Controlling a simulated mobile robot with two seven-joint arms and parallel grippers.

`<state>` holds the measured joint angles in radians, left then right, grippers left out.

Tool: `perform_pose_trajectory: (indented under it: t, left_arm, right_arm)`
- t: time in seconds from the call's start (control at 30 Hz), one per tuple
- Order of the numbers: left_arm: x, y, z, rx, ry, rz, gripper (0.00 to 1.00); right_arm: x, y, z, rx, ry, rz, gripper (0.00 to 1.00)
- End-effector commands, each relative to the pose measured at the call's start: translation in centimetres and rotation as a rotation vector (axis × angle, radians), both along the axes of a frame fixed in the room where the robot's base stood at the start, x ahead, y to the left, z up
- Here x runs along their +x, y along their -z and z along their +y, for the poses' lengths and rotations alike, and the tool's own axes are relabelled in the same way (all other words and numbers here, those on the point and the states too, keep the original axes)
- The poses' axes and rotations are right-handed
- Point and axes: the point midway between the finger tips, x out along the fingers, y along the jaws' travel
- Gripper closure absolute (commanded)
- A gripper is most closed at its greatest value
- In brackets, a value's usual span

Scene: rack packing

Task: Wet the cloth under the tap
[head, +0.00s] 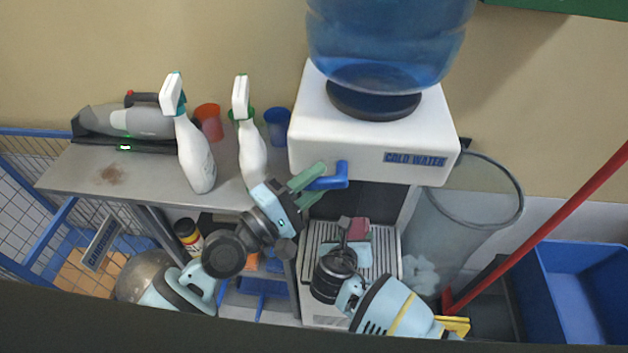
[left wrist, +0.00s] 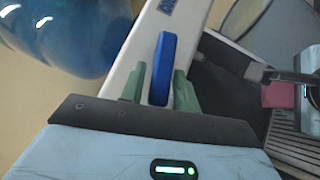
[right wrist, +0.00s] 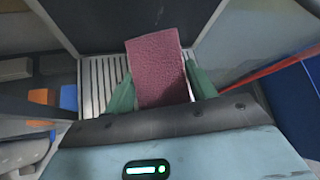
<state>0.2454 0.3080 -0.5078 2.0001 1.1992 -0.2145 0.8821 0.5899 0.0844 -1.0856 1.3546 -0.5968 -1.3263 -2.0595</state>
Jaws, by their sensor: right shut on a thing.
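The cloth (right wrist: 158,68) is dull pink and held upright over the drip tray. In the head view it is a small patch (head: 359,228) below the dispenser. My right gripper (right wrist: 157,85) is shut on the cloth, one green finger at each side. The blue tap (head: 329,180) sticks out from the front of the white cold water dispenser (head: 310,140). My left gripper (head: 309,187) is at the tap, fingers open. In the left wrist view the blue tap lever (left wrist: 162,70) stands between its two green fingers. No water is visible.
The slatted drip tray (head: 385,258) lies below the tap. White spray bottles (head: 196,158), cups and a handheld vacuum (head: 140,121) stand on the metal shelf (head: 85,172) at left. A clear bin (head: 450,220), red handle (head: 540,225) and blue tub (head: 575,290) are at right.

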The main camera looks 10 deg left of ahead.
Motion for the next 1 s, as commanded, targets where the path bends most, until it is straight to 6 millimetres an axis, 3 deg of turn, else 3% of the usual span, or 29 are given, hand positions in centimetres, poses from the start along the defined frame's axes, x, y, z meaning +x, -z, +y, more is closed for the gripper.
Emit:
perform_pose_trajectory:
  t: [0.07,0.47,1.0]
  left_arm:
    - [0.0,0.0,0.0,0.000,0.000,0.000,0.58]
    - [-0.4,0.2,0.4,0.003,0.000,0.000,0.58]
    - [-4.3,1.1,4.3,0.007,0.002,0.001,0.58]
  right_arm:
    - [0.0,0.0,0.0,0.000,0.000,0.000,0.62]
    - [0.0,0.0,0.0,0.000,0.000,0.000,0.62]
    - [0.0,0.0,0.0,0.000,0.000,0.000,0.62]
